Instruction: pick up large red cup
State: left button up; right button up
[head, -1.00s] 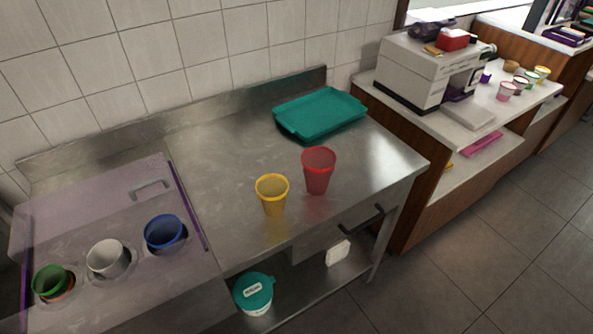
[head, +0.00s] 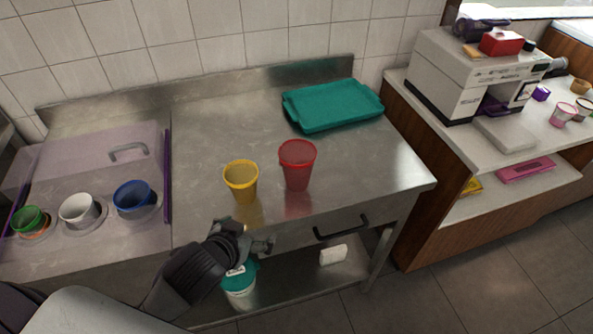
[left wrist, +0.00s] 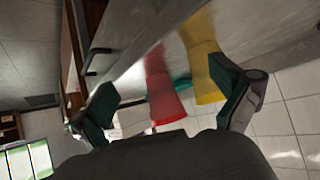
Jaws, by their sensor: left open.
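The large red cup (head: 297,166) stands upright on the steel counter, right of a smaller yellow cup (head: 241,182). My left gripper (head: 266,242) is at the counter's front edge, below and in front of both cups, and touches neither. In the left wrist view its green-tipped fingers (left wrist: 168,108) are spread wide and empty. The red cup (left wrist: 162,88) appears between them, blurred, and the yellow cup (left wrist: 205,68) is beside it, closer to one finger. My right gripper is not in view.
A teal tray (head: 331,106) lies at the counter's back right. Green, white and blue cups sit in the left-hand holder. A drawer handle (head: 341,228) juts from the counter front. A teal-lidded tub (head: 240,288) is on the lower shelf. Counter right of the red cup is clear.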

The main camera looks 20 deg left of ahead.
aim_at(287, 166)
pick_arm(q)
jog(key=w+d+r+m+t+h, duration=0.1)
jog(key=w+d+r+t+h, duration=0.2)
jog(key=w+r, duration=0.5)
jog(key=shift+t, duration=0.7)
jog(key=x, duration=0.2)
jog(key=p+x, duration=0.1)
jog(key=x, duration=0.1)
jog(key=a+x, duration=0.1)
jog(key=x, duration=0.2)
jog(key=shift+a+f, duration=0.1)
jog(key=shift+f, duration=0.15)
jog(key=p+x, duration=0.1)
jog(key=x, duration=0.1)
jog(key=p+x, duration=0.1)
jog(key=x, duration=0.2)
jog(key=shift+f, duration=0.2)
jog(key=shift+w+d+f, duration=0.2)
jog(key=shift+w+f, duration=0.05)
jog(key=shift+w, duration=0.15)
jog(key=shift+c, duration=0.8)
jog(key=c, duration=0.6)
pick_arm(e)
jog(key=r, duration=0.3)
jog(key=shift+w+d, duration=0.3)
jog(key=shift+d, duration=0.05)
pick_arm(q)
jog(key=shift+r, duration=0.15)
